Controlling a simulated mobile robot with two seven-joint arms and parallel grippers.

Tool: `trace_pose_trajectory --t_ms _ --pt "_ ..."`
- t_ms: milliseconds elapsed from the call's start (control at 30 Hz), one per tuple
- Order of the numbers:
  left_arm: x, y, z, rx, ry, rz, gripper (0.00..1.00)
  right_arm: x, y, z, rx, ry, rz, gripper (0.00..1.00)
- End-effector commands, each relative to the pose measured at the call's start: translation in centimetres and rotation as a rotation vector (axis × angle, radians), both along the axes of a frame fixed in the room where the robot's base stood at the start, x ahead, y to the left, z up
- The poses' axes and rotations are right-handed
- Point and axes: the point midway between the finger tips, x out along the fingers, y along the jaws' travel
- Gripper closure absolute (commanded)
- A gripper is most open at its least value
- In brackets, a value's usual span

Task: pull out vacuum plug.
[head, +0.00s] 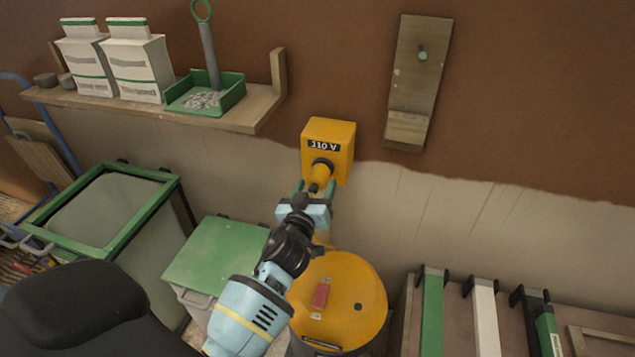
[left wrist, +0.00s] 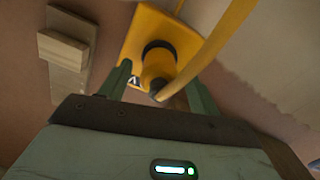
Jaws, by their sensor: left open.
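My left gripper (head: 314,188) is open, just below the box, with one green finger on each side of the plug; contact cannot be made out. The vacuum (head: 368,277), with a round yellow top and a red part on it, stands below, partly hidden by my left arm. My right gripper is not in view.
A wooden shelf (head: 235,118) with white cartons (head: 138,68) and a green tray (head: 228,94) is at upper left. A wooden board (head: 420,65) hangs right of the box. A green-lidded bin (head: 215,255) stands left of the vacuum. A rack with strips (head: 432,310) is at lower right.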

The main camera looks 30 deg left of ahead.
Motion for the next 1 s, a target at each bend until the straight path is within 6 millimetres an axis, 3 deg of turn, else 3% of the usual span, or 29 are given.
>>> trace_pose_trajectory --t_ms 200,567,1000 --pt "1.9 0.5 0.0 0.001 0.0 0.0 0.38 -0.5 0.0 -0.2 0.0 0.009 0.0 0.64" --pt "2.2 0.6 0.0 0.0 0.001 0.0 0.39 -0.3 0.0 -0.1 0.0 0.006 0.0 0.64" --pt "2.2 0.6 -0.1 0.0 0.001 0.0 0.97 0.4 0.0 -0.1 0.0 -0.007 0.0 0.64"
